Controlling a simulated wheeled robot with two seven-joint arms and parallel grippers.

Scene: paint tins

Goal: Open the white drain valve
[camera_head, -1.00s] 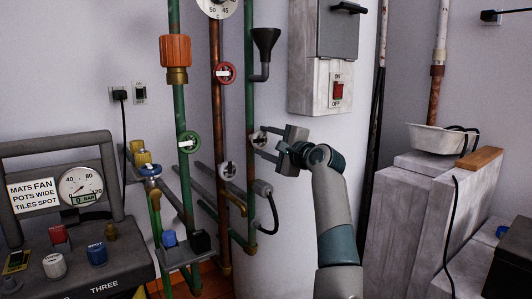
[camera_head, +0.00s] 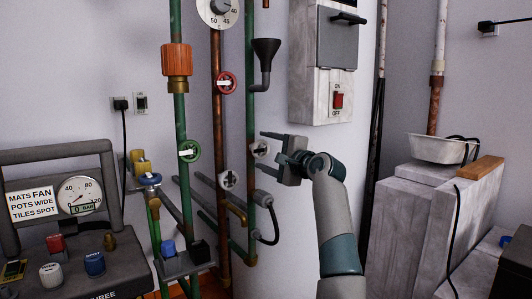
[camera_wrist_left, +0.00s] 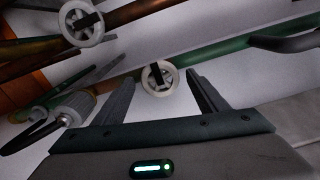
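A white round valve wheel (camera_head: 260,149) with a dark bar across it sits on the right green pipe. It also shows in the left wrist view (camera_wrist_left: 167,71). No label shows which one is the drain valve. My left gripper (camera_head: 264,145) is open and empty, its fingers pointing at the wheel on the green pipe. In the wrist view that wheel appears between the fingertips (camera_wrist_left: 161,79), with no visible contact. My right gripper is not in view.
A red wheel (camera_head: 226,83) and a green wheel (camera_head: 189,151) sit on neighbouring pipes. A black funnel (camera_head: 265,56) is above the gripper. A grey switch box (camera_head: 322,75) hangs behind it. A connector with a black cable (camera_head: 264,199) is just below.

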